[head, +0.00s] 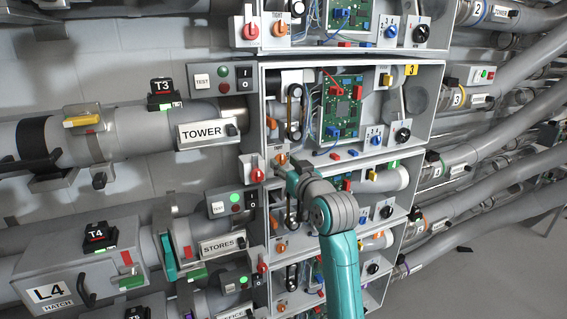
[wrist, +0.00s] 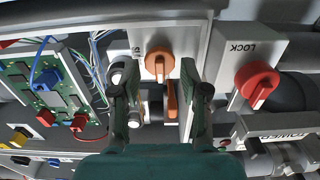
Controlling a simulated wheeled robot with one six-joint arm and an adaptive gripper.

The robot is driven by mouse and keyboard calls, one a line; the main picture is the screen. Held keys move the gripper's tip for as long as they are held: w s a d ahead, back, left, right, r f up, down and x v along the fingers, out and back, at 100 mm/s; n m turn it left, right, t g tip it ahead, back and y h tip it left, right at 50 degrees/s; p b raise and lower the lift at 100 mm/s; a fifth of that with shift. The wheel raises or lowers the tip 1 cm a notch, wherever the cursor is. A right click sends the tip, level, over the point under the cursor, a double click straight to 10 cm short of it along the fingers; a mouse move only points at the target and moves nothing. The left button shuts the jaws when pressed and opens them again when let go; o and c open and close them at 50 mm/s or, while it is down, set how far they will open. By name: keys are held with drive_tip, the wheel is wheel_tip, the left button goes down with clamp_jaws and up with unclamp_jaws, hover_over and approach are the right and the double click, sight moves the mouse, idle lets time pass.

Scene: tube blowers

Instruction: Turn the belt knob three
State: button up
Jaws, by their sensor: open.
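An orange knob (head: 282,159) sits at the lower left of the open box marked 3, taken as belt knob three; no label on it is readable. In the wrist view this orange knob (wrist: 159,65) shows a raised grip bar on a pale plate. My gripper (wrist: 160,88) is open, with one dark finger on either side of the knob in the picture; whether they touch it is unclear. In the head view my gripper (head: 284,171) is at the box's lower left corner, partly hidden by my wrist. A second orange part (wrist: 172,100) shows beside the knob.
A red LOCK knob (wrist: 258,85) is close beside my gripper; it also shows in the head view (head: 257,170). A green circuit board (head: 342,104) with wires and a black knob (head: 402,135) share the box. The box's lower edge is near my fingers.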

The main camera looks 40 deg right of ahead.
drive_tip(key=shift+w+d, duration=0.15)
drive_tip(key=shift+w, duration=0.5)
clamp_jaws()
